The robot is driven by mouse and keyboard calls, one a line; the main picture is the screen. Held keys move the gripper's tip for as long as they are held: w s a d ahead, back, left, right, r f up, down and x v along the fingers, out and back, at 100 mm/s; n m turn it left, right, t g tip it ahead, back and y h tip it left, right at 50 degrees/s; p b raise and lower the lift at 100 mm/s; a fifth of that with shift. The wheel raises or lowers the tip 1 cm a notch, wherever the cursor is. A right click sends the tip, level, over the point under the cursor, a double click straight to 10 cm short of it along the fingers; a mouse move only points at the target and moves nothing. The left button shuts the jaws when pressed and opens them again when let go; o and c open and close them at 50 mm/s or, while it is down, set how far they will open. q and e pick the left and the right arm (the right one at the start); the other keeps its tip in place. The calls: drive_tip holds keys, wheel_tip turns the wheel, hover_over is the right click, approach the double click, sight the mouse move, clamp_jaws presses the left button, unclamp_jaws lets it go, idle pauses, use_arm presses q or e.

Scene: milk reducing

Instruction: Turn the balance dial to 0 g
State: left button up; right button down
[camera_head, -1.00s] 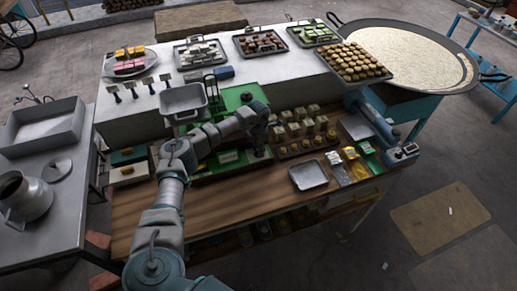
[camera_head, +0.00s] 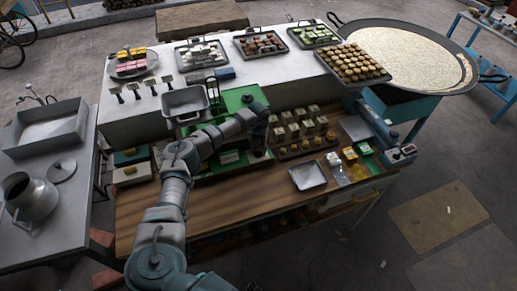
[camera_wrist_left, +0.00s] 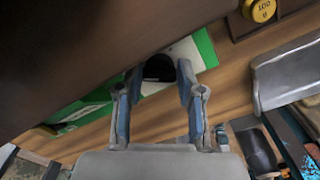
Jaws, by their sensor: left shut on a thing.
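The balance is a green scale (camera_head: 232,97) with a metal pan (camera_head: 184,102) on top, standing on the wooden bench. My left gripper (camera_head: 259,150) is at the right end of its front. In the left wrist view, my left gripper (camera_wrist_left: 160,76) is shut on the black dial (camera_wrist_left: 158,67), with one finger on each side. The green and white balance front (camera_wrist_left: 205,48) shows behind it. The dial's marks and reading cannot be made out. My right gripper is not in view.
A tray with several weights (camera_head: 303,143) stands just right of my left gripper; a 100 g brass weight (camera_wrist_left: 263,10) shows in the wrist view. A small metal tray (camera_head: 308,175) lies in front. The bench front (camera_head: 215,210) is clear.

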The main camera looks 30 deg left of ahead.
use_arm(q)
drive_tip(key=shift+w+r+n, duration=0.1)
drive_tip(key=shift+n, duration=0.5)
drive_tip(key=o, duration=1.1)
drive_tip(key=shift+o, duration=0.3)
drive_tip(key=shift+a, duration=0.1)
